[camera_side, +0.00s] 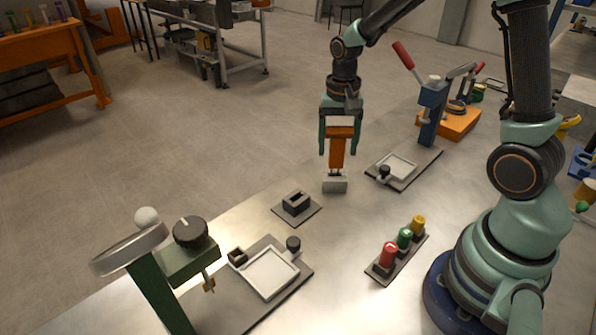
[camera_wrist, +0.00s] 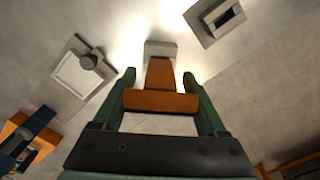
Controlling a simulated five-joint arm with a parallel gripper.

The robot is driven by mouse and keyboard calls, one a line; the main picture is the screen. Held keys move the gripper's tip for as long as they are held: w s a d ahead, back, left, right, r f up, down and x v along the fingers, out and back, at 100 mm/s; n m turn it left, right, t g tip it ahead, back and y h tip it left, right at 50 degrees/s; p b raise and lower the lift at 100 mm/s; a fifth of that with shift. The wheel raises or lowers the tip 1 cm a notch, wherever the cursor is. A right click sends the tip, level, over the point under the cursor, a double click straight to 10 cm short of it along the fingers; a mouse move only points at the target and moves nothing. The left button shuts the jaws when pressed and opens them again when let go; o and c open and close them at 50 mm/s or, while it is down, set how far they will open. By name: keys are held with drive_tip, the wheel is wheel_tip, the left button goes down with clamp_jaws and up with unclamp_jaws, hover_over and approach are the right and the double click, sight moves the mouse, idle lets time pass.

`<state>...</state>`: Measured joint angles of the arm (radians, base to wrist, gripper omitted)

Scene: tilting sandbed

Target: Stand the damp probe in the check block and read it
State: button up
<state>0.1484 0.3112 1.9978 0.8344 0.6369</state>
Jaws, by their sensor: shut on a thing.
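The damp probe is an orange body (camera_side: 337,153) with thin dark prongs at its lower end. My gripper (camera_side: 338,146) is shut on it and holds it upright, prongs down. A small pale grey block (camera_side: 335,186), which looks like the check block, stands on the table right below the prongs. The prongs reach its top; how deep they go in cannot be told. In the wrist view the probe (camera_wrist: 160,76) lies between my fingers, with the grey block (camera_wrist: 160,48) at its far end. A dark slotted block (camera_side: 296,204) on a grey plate is empty. No reading is visible.
A white tray (camera_side: 268,272) on a plate sits front left beside a green stand with a dial (camera_side: 190,231). Another white tray (camera_side: 396,166) is back right, near a blue press (camera_side: 432,108). Red, green and yellow buttons (camera_side: 404,238) stand near my base. Bare table lies between.

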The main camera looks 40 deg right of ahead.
sight(339, 128)
drive_tip(key=shift+f, duration=1)
drive_tip(key=shift+f, duration=0.3)
idle(1.2)
drive_tip(key=o, duration=1.2)
drive_tip(key=shift+r, duration=4)
